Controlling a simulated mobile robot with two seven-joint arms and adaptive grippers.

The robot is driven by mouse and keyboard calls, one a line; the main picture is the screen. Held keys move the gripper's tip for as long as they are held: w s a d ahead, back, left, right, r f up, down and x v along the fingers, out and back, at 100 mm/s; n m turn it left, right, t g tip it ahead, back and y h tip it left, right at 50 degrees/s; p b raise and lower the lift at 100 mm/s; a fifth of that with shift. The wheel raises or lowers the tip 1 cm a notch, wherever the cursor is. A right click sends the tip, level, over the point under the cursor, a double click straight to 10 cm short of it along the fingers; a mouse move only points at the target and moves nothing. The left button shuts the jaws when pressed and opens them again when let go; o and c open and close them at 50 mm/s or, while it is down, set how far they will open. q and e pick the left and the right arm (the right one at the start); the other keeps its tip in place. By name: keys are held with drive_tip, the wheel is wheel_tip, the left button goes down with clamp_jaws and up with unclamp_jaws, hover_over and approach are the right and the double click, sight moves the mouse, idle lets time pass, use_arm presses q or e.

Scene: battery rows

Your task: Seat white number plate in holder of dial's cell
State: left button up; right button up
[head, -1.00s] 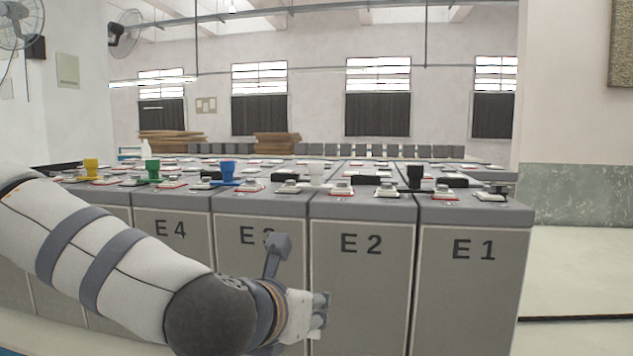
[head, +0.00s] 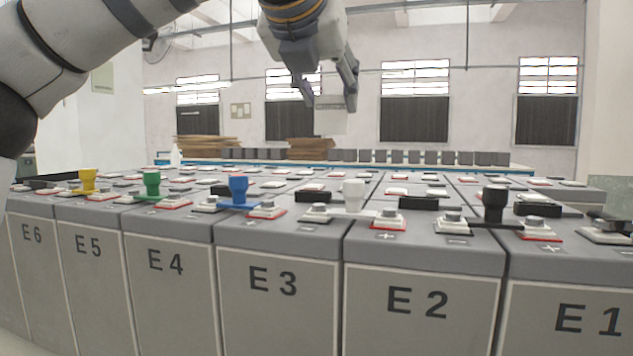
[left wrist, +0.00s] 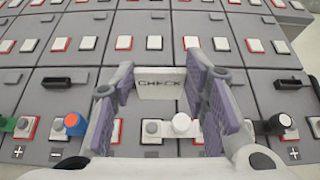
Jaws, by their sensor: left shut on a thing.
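My left gripper (head: 332,95) is shut on a white plate (head: 330,120), held high above the battery cells. In the left wrist view the plate (left wrist: 160,84) sits between the two purple-padded fingers (left wrist: 165,95); it reads CHECK, and I see no number on it. Black slotted holders lie on the cell tops, one near E3 (head: 313,197), one near E2 (head: 418,203) and one near E1 (head: 537,209). The plate is apart from all of them. I cannot identify a dial; a dark object (head: 608,225) at the right edge is unclear. My right gripper is not in view.
Caps in yellow (head: 87,180), green (head: 152,184), blue (head: 238,190), white (head: 352,194) and black (head: 494,203) stand up along the front row. Terminals cover the cell tops. The air above the cells is clear around the plate.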

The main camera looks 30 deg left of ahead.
sight(316, 117)
use_arm(q)
drive_tip(key=w+a+f, duration=0.1)
drive_tip(key=w+a, duration=0.1)
drive_tip(key=w+a+f, duration=0.2)
drive_tip(key=shift+a+f, duration=0.15)
drive_tip(key=shift+a, duration=0.05)
drive_tip(key=w+a+f, duration=0.2)
drive_tip(key=f, duration=0.1)
drive_tip(key=w+a+f, duration=0.1)
drive_tip(key=f, duration=0.1)
drive_tip(key=shift+f, duration=0.2)
drive_tip(key=shift+w+f, duration=0.1)
drive_tip(key=shift+f, duration=1.35)
drive_tip(key=shift+f, duration=0.1)
drive_tip(key=o, duration=0.9)
drive_tip(key=shift+f, duration=0.1)
drive_tip(key=shift+o, duration=0.2)
